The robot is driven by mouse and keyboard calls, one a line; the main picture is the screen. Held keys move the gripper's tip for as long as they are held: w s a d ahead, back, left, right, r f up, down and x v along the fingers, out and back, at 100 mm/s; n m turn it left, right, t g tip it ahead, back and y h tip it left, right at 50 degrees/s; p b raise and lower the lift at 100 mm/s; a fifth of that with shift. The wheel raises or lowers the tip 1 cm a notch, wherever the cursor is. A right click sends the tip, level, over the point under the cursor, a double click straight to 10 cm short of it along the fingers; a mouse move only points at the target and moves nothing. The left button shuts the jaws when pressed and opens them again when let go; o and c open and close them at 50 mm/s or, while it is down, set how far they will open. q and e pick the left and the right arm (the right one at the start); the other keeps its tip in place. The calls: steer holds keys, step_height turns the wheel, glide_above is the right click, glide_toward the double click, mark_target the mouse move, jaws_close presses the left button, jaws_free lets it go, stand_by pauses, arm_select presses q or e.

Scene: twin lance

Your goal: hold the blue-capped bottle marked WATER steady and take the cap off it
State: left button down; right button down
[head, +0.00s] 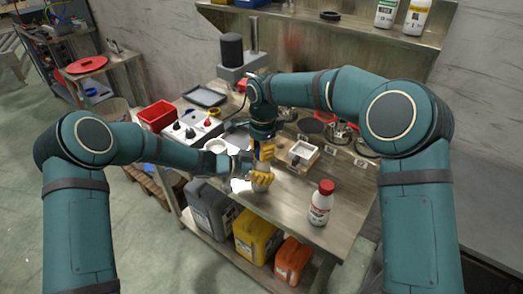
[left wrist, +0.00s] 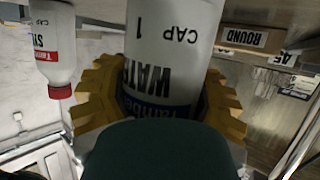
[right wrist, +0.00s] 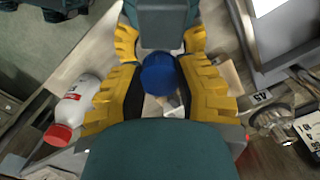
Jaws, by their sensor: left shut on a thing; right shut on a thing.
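The white bottle marked WATER (left wrist: 172,55) appears upside down in the left wrist view, with a blue band on its label. My left gripper (left wrist: 160,105) is shut around its body. In the head view the left gripper (head: 262,178) is low over the bench. The blue cap (right wrist: 160,74) lies between the fingers of my right gripper (right wrist: 160,90), which is shut on it from above. The right gripper (head: 264,150) is directly above the left one in the head view. The join between cap and bottle is hidden, so I cannot tell whether the cap is loose.
A red-capped white bottle (head: 320,203) stands on the bench (head: 345,190) to the right; it also shows in the right wrist view (right wrist: 78,105). A small white box fixture (head: 303,152) is right of the grippers. A control box (head: 196,126) and red bin (head: 158,116) are left.

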steer(key=c, duration=0.7)
jaws_free()
steer(key=shift+c, duration=0.2)
steer(key=shift+r, duration=0.1)
steer(key=shift+d+r, duration=0.1)
steer(key=shift+r, duration=2.05)
arm_select(q)
jaws_free()
steer(key=shift+a, duration=0.1)
